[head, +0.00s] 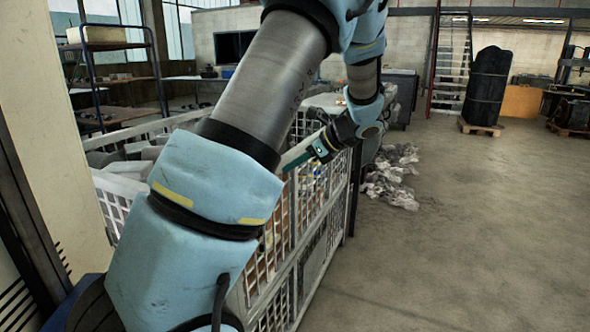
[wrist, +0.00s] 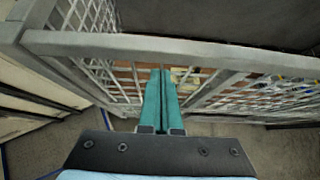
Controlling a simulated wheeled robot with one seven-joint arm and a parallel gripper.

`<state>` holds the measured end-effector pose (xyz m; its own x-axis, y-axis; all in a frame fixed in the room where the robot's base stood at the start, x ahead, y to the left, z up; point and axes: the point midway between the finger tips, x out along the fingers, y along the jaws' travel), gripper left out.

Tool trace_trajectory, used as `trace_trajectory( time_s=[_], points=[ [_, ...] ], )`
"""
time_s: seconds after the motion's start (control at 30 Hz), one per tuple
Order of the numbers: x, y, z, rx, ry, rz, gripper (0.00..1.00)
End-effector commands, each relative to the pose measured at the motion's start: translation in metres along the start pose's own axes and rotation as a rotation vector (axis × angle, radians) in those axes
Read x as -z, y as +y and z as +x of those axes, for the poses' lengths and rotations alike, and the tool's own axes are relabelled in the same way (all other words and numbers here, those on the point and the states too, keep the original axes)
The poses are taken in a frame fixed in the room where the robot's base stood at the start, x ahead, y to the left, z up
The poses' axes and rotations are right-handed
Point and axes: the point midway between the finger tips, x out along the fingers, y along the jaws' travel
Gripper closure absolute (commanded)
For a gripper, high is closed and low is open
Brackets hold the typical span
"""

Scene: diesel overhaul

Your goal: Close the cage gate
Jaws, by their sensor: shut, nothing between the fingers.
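The cage (head: 335,205) is a pale grey metal frame with mesh sides, running away from me left of centre in the head view. Its gate seems to be among the mesh panels on the aisle side; my arm covers part of it, and I cannot tell how far it stands open. In the wrist view a grey top rail (wrist: 125,46) crosses the picture, with mesh panels below it. My gripper (head: 285,170) is shut and empty, its teal fingers (wrist: 160,75) together close to the rail and mesh. I cannot tell whether they touch.
Pale items (head: 130,160) lie in the cage. Crumpled grey sheeting (head: 392,178) lies on the floor beyond it. A dark cylinder (head: 488,88) stands on a pallet at the back right. The concrete floor (head: 470,240) on the right is clear. A pale post (head: 60,110) stands at left.

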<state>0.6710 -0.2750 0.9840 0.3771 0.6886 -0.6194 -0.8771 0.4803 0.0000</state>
Motion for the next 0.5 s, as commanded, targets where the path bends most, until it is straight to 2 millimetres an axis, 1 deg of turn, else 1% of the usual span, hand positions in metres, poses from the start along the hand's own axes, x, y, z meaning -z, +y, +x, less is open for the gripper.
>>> trace_trajectory(
  time_s=[0.07, 0.37, 0.5],
  points=[
    [-0.001, -0.002, 0.0, 0.002, 0.001, -0.001, 1.0],
    [-0.003, -0.003, -0.037, 0.006, 0.003, -0.001, 1.0],
    [-0.005, -0.003, -0.058, 0.007, 0.004, -0.001, 1.0]
  ],
)
